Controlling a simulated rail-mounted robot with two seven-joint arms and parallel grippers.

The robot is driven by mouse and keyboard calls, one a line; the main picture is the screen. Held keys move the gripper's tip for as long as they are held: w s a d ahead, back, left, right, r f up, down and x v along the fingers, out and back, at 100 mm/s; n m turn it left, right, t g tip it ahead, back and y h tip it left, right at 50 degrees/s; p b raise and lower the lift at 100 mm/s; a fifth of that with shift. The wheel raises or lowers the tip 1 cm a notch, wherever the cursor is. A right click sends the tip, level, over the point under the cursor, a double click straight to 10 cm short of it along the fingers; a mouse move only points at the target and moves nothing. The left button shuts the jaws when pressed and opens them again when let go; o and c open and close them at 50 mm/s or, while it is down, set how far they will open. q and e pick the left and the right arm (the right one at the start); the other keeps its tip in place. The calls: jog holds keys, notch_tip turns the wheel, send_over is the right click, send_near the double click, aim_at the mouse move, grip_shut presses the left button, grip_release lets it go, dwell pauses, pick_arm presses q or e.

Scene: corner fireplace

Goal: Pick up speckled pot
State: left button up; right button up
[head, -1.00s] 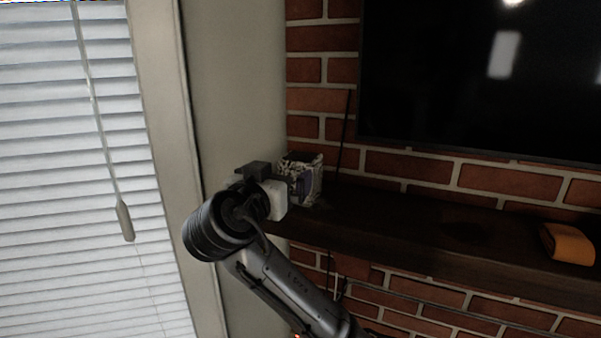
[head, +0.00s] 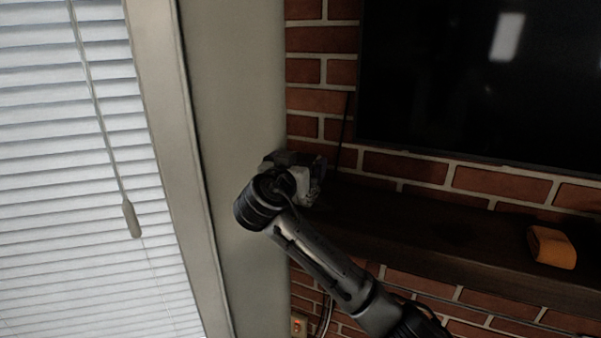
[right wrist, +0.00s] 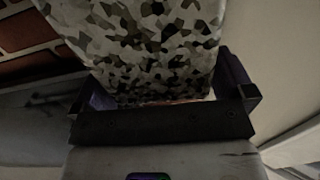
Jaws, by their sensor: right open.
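The speckled pot (right wrist: 145,45) fills the upper middle of the right wrist view, with black, grey and cream patches. In the head view the pot (head: 317,172) stands at the left end of the dark mantel shelf, mostly hidden behind my right gripper (head: 300,172). In the right wrist view my right gripper (right wrist: 165,95) is open, with a finger on each side of the pot's near end. I cannot tell whether the fingers touch it. My left gripper is not in view.
The dark mantel (head: 430,230) runs right along the brick wall (head: 400,167), under a black screen (head: 480,80). An orange object (head: 552,247) lies on the mantel at right. A pale wall (head: 235,110) and window blinds (head: 75,180) are at left. The mantel's middle is clear.

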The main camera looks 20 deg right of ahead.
jog(key=c, duration=1)
jog(key=shift+o, duration=0.2)
jog(key=shift+r, duration=0.1)
